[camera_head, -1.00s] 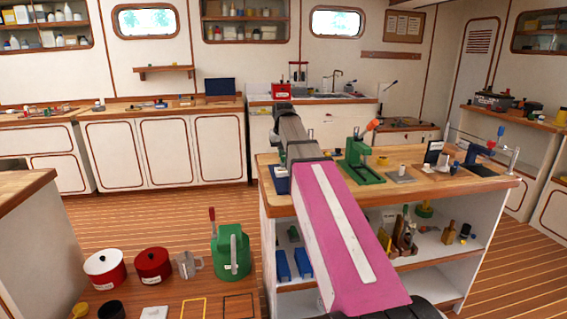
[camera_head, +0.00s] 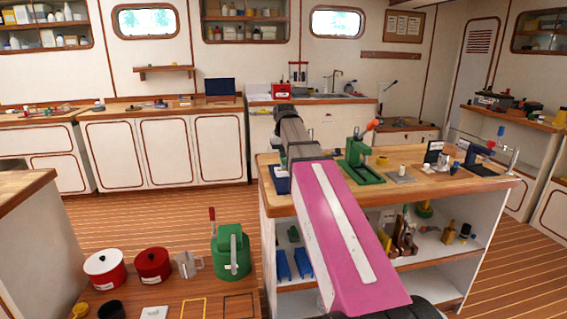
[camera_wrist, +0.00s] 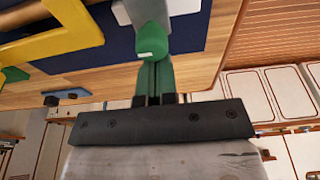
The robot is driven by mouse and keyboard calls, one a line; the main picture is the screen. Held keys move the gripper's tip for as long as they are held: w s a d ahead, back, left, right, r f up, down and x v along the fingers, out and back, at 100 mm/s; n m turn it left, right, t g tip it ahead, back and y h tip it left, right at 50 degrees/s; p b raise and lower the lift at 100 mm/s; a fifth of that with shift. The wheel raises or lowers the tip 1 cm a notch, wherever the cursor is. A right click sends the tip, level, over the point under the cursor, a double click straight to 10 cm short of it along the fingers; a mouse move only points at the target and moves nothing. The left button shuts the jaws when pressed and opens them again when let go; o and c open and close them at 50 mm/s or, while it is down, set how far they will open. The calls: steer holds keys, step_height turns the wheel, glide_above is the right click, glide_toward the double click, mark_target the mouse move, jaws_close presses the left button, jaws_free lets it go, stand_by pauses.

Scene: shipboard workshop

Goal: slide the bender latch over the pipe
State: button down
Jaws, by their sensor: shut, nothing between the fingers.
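In the wrist view, my gripper (camera_wrist: 154,68) shows as two narrow green fingers shut together, with dark mounts at their base. Their tips are at or very close to a rounded green piece (camera_wrist: 152,40) with a small white mark, possibly the bender latch. I cannot tell whether they touch. A grey metal part (camera_wrist: 182,7) lies behind the green piece. A thick yellow bent bar (camera_wrist: 72,45) is at the upper left, over a dark blue surface (camera_wrist: 115,52). I cannot make out the pipe for certain. In the head view my arm hides the gripper and the bender.
The wooden workbench (camera_head: 420,184) carries a green press-like tool (camera_head: 357,160) right of my arm, a grey plate (camera_head: 400,176) and other tools. A blue item (camera_head: 280,184) shows left of my arm. A low table at front left holds red pots (camera_head: 152,265) and a green canister (camera_head: 231,252).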

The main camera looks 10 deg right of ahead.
steer(key=shift+s, duration=0.95)
steer(key=shift+w, duration=0.85)
steer(key=shift+r, duration=0.15)
step_height(320, 180, up, 7)
stand_by(0.3)
